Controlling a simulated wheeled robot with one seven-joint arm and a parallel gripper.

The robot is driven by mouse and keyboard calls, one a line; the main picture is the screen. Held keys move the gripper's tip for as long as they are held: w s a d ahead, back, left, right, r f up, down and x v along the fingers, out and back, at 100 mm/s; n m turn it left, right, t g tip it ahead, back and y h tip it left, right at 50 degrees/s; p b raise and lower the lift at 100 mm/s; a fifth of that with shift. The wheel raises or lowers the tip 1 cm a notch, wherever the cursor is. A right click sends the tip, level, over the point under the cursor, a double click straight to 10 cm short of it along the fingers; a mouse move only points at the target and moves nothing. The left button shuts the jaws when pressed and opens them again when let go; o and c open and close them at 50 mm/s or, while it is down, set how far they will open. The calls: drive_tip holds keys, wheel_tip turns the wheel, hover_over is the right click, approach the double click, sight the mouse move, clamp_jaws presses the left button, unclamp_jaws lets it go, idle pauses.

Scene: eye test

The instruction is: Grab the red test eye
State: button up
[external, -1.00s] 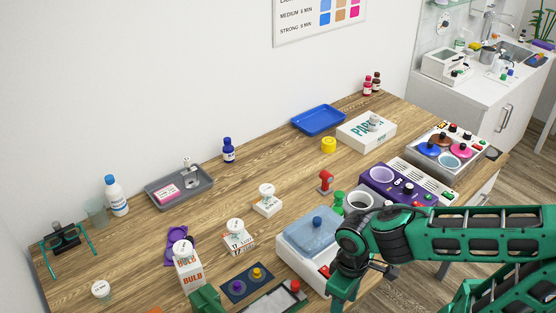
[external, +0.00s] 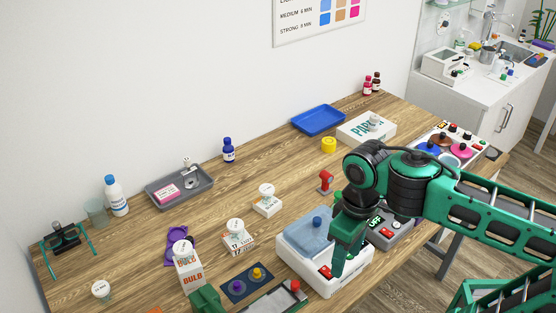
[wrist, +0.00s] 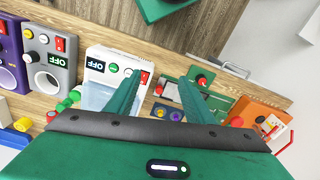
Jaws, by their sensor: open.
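A small red upright piece with a round head (external: 325,181), which looks like the red test eye, stands on the wooden table behind the white machine (external: 352,277). A red piece (wrist: 22,124) at the left of the wrist view may be the same one; I cannot be sure. My gripper (external: 338,272) is in front of the white machine with the blue lid, to the right of and nearer than the red piece. In the wrist view my gripper (wrist: 158,92) has its fingers spread, with nothing held between them.
A grey machine (external: 392,236) marked OFF stands right of the gripper. A white box (external: 267,207) stands left of the red piece. A yellow round piece (external: 329,145) is behind it.

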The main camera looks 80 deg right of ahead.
drive_tip(key=w+d+f+m+t, duration=0.15)
drive_tip(key=w+d, duration=0.25)
drive_tip(key=d, duration=0.9)
drive_tip(key=w+d+m+t, duration=0.2)
drive_tip(key=w+d+t, duration=0.15)
drive_tip(key=d, duration=0.95)
drive_tip(key=s+d+r+m+t+h, duration=0.15)
drive_tip(key=s+d+m+t, duration=0.35)
drive_tip(key=s+d, duration=1.15)
drive_tip(key=n+t, duration=0.1)
drive_tip(key=n, duration=0.1)
approach(327, 177)
drive_tip(key=shift+m+h, duration=0.25)
drive_tip(key=shift+h, duration=0.2)
drive_tip(key=shift+s+d+f+x, duration=0.1)
drive_tip(key=shift+s+f+x, duration=0.1)
drive_tip(key=shift+x, duration=1.1)
drive_tip(key=shift+s+d+f+x, duration=0.1)
drive_tip(key=shift+f+x, duration=0.05)
drive_tip(key=shift+x, duration=1.2)
drive_tip(key=shift+s+d+f+x, duration=0.1)
drive_tip(key=shift+f+x, duration=0.1)
drive_tip(key=shift+x, duration=1.1)
drive_tip(key=c, duration=1.2)
